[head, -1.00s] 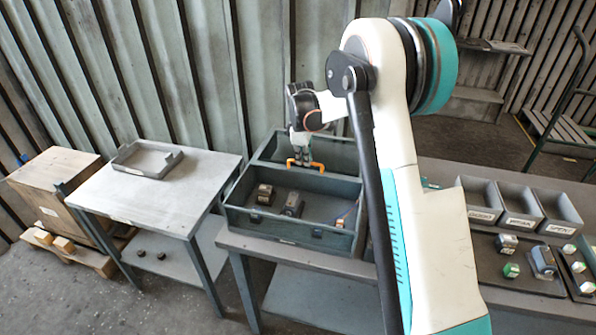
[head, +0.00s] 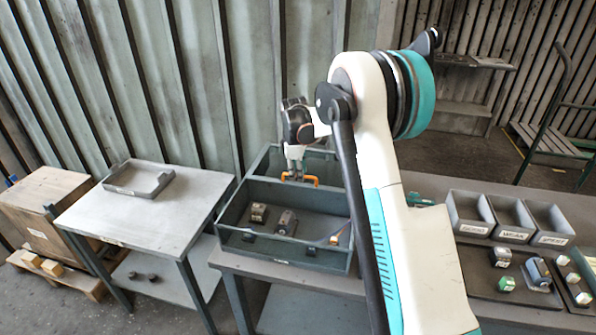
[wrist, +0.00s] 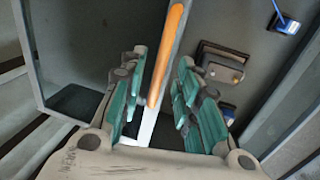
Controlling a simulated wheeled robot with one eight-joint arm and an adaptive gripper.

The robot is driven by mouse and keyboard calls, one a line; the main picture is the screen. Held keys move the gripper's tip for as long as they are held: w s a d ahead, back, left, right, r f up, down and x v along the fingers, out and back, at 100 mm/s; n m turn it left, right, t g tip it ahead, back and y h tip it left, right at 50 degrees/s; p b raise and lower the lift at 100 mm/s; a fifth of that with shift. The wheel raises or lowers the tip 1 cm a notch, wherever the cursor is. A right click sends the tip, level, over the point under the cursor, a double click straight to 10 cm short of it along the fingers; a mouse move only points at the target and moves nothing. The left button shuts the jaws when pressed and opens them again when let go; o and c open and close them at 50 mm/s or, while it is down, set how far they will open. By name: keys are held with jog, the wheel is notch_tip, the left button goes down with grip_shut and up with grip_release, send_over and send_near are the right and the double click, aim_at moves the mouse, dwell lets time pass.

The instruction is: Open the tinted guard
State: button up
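An orange bar handle (head: 301,180) stands at the divider of a dark grey-green two-part bin on the bench. My gripper (head: 294,175) is over this handle, pointing down. In the wrist view, the orange handle (wrist: 167,55) runs between the two green-padded fingers of my gripper (wrist: 165,95). The fingers are apart, with a visible gap on each side of the bar. I cannot clearly tell a tinted guard panel from the bin's dark surfaces; the handle's mounting is partly hidden by the gripper.
The bin's front compartment (head: 265,262) holds several small parts. Labelled grey trays (head: 512,236) and more parts are on the bench at right. A side table (head: 190,200) with a shallow grey tray (head: 138,192) stands left. A corrugated wall is close behind the bin.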

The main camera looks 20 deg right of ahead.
notch_tip(320, 180, up, 12)
jog(key=s+a, duration=0.1)
jog(key=s, duration=0.1)
jog(key=shift+a, duration=0.2)
jog(key=shift+f, duration=0.15)
dwell(0.3)
jog(key=s+a+r+m+t+b, duration=0.1)
jog(key=s+a+r+m+b, duration=0.25)
jog(key=s, duration=0.65)
jog(key=s+a+r+m+t+b, duration=0.2)
jog(key=s+a, duration=0.2)
jog(key=s, duration=0.5)
jog(key=s+a+f+m+b, duration=0.1)
jog(key=s+f, duration=0.3)
jog(key=s, duration=0.3)
jog(key=s+a+f+m+t+b, duration=0.1)
jog(key=s+f+m+b, duration=0.1)
jog(key=s+f, duration=0.2)
jog(key=s+a+f+m+t+y+b, duration=0.1)
jog(key=s+f, duration=0.3)
jog(key=s, duration=0.5)
jog(key=shift+s+a+m+b, duration=0.35)
jog(key=shift+s+a+m, duration=0.05)
jog(key=shift+a+m, duration=0.25)
